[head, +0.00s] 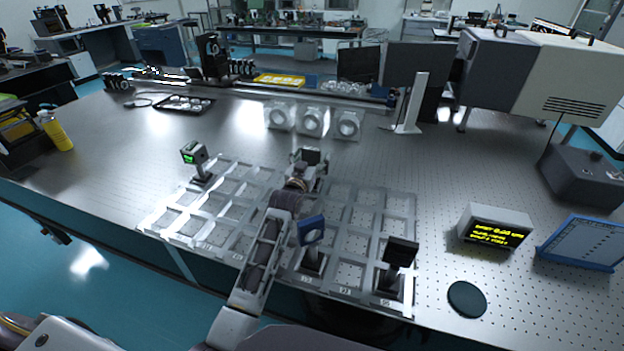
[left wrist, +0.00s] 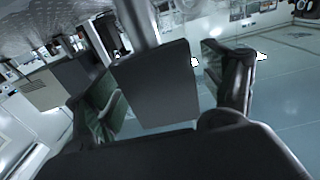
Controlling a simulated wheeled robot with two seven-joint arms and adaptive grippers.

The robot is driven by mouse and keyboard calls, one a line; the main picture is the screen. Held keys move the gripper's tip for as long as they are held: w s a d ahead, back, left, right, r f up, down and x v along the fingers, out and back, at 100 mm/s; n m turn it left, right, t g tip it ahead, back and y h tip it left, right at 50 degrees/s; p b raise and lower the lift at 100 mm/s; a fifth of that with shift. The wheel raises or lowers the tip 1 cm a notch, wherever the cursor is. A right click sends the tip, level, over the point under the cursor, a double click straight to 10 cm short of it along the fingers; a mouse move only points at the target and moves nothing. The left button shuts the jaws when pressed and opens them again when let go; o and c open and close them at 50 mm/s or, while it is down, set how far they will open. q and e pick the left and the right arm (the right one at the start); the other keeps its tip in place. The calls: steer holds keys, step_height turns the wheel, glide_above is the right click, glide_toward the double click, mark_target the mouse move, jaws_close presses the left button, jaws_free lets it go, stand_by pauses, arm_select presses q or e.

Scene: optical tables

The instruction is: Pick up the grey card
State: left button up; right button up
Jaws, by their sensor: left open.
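A dark grey card (left wrist: 157,85) shows in the left wrist view, between the two open fingers of my left gripper (left wrist: 165,88). Gaps show between it and the finger pads on both sides, and a post meets its upper edge in that picture. In the head view my left gripper (head: 306,166) reaches over the metal grid frame, with a dark plate (head: 313,155) at its fingers. Another dark plate (head: 403,252) stands on a post at the front right of the grid. The right gripper is out of view.
The grid frame (head: 228,206) also carries a blue-rimmed optic (head: 311,230) close beside my left arm and a small green-lit device (head: 193,153). A display box (head: 494,232), a blue-framed panel (head: 583,243) and a black disc (head: 467,299) are at right. White-framed optics (head: 312,121) stand behind.

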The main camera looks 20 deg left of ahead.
arm_select(q)
steer(key=shift+w, duration=0.15)
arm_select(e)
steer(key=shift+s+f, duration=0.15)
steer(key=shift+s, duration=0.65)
arm_select(q)
steer(key=shift+c, duration=0.5)
steer(key=c, duration=1.2)
steer(key=shift+r, duration=0.1)
jaws_close()
steer(key=shift+r, duration=0.75)
step_height(320, 180, up, 7)
steer(key=shift+r+p, duration=0.2)
steer(key=shift+p, duration=0.25)
steer(key=shift+r, duration=0.5)
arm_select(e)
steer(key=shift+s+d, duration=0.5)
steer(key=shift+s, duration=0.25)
